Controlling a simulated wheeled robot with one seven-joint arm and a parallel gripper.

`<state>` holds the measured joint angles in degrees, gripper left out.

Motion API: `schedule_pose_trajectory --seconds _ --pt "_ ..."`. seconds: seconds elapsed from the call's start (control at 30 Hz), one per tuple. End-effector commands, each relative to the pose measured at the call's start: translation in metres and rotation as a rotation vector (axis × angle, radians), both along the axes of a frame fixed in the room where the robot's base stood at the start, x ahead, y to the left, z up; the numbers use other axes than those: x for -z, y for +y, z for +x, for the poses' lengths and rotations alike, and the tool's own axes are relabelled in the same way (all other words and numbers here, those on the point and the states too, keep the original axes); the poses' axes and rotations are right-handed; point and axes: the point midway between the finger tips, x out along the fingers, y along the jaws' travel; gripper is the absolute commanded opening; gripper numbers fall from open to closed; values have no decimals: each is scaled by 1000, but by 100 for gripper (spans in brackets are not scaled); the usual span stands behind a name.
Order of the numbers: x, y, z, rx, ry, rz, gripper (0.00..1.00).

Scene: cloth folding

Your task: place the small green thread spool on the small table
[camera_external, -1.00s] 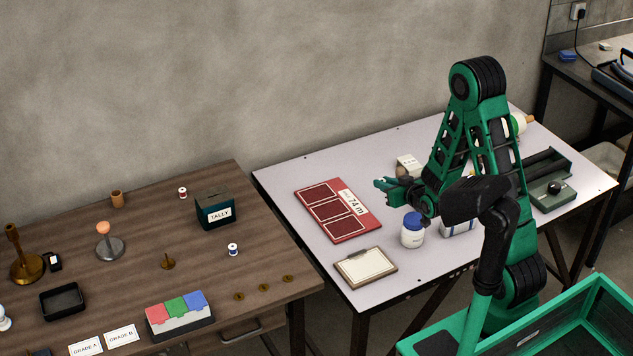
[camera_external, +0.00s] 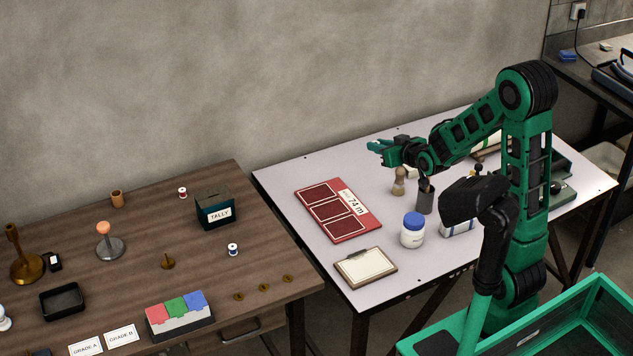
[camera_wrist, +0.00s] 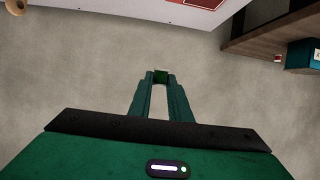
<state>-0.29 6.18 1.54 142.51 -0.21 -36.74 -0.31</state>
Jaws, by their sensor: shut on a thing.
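My gripper (camera_external: 374,147) is raised above the back left part of the white-topped table (camera_external: 300,205) and points left towards the wall. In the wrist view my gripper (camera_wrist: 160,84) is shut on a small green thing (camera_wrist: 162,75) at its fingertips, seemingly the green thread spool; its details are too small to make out. A brown wooden table (camera_external: 130,270) stands left of the white-topped one. Which of the two is the small table I cannot tell.
On the white table are a red panel (camera_external: 337,211), a clipboard (camera_external: 366,267), a blue-lidded jar (camera_external: 413,231) and a dark cup (camera_external: 425,197). The wooden table holds a teal tally box (camera_external: 215,208), a red spool (camera_external: 182,192), a blue spool (camera_external: 233,249) and a sorting box (camera_external: 180,316).

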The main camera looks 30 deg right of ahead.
Motion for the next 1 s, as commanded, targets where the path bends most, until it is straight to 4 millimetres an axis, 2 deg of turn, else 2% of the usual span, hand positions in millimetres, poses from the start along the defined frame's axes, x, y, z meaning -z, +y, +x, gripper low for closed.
schedule_pose_trajectory --seconds 0.27,0.37,0.57,0.7,1.0 --pt "-4 53 38 -92 1 4 0" --pt "-5 82 54 -138 4 7 0" --pt "-8 163 90 -262 7 10 0" --pt "-10 227 108 -353 10 13 0" --pt "-11 366 123 -545 15 16 0"
